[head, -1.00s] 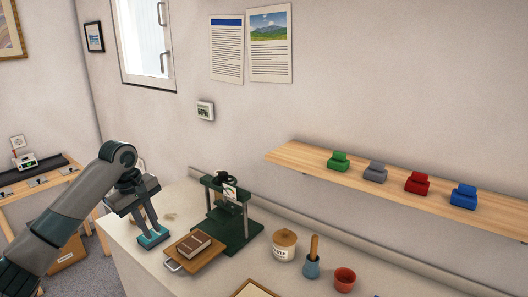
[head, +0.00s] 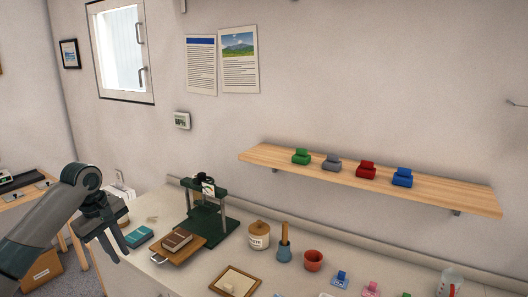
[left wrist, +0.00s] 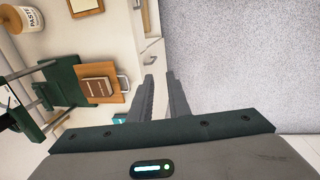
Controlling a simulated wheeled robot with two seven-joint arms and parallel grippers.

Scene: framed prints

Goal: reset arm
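My left gripper (head: 121,251) is at the lower left of the head view, fingers pointing down. In the left wrist view its two fingers (left wrist: 159,76) stand apart with nothing between them. A flat teal block (head: 139,237) lies on the counter just right of the fingers, apart from them; part of it shows in the left wrist view (left wrist: 119,118) beside the gripper. My right gripper is in neither view.
A dark green press (head: 210,213) stands behind a wooden board (head: 187,252) bearing a brown book (head: 176,239). A paste jar (head: 259,235), a pestle in a blue cup (head: 284,250) and a red pot (head: 313,260) stand rightward. Grey floor (left wrist: 240,60) is clear beside the counter.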

